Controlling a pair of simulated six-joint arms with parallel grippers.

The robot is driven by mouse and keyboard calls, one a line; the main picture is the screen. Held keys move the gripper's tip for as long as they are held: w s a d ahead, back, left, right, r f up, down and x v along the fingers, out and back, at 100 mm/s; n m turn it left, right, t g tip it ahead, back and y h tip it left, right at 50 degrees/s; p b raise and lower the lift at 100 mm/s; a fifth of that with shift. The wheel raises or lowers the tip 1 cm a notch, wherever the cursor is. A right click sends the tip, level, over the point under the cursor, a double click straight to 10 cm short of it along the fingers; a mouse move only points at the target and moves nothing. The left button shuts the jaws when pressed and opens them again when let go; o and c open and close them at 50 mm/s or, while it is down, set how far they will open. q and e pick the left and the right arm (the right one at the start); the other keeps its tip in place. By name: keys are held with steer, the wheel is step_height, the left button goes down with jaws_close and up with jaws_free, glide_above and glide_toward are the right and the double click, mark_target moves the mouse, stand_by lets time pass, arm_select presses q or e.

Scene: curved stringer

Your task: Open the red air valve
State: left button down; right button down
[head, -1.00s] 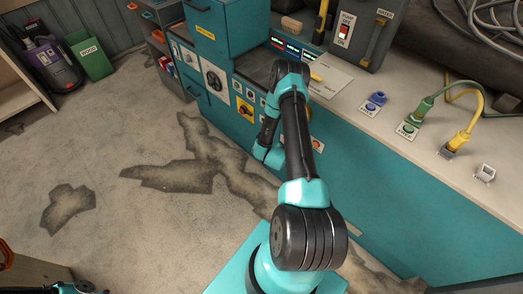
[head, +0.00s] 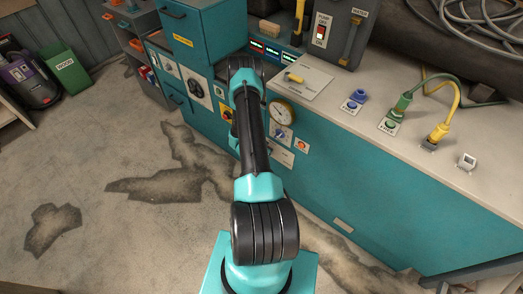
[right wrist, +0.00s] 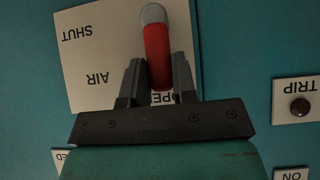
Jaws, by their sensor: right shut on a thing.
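In the right wrist view, the red air valve handle (right wrist: 157,58) with a grey rounded end stands nearly upright in the picture. It is in front of a pale plate (right wrist: 88,65) that reads SHUT, AIR and a partly covered OPEN, all upside down. My right gripper (right wrist: 156,82) is shut on the handle, one finger on each side. In the head view, my right arm covers the valve and the gripper. My left gripper is out of view.
A TRIP button (right wrist: 299,108) is right of the valve. In the head view, a round gauge (head: 282,112) is on the teal panel right of my arm. The worktop holds a blue connector (head: 357,97), green plug (head: 402,103) and yellow plug (head: 439,132). Floor at left is mostly clear.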

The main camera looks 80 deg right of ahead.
steer(key=c, duration=0.9)
jaws_free()
steer(key=v, duration=1.7)
steer(key=shift+w+a+r, duration=0.1)
steer(key=shift+a, duration=0.1)
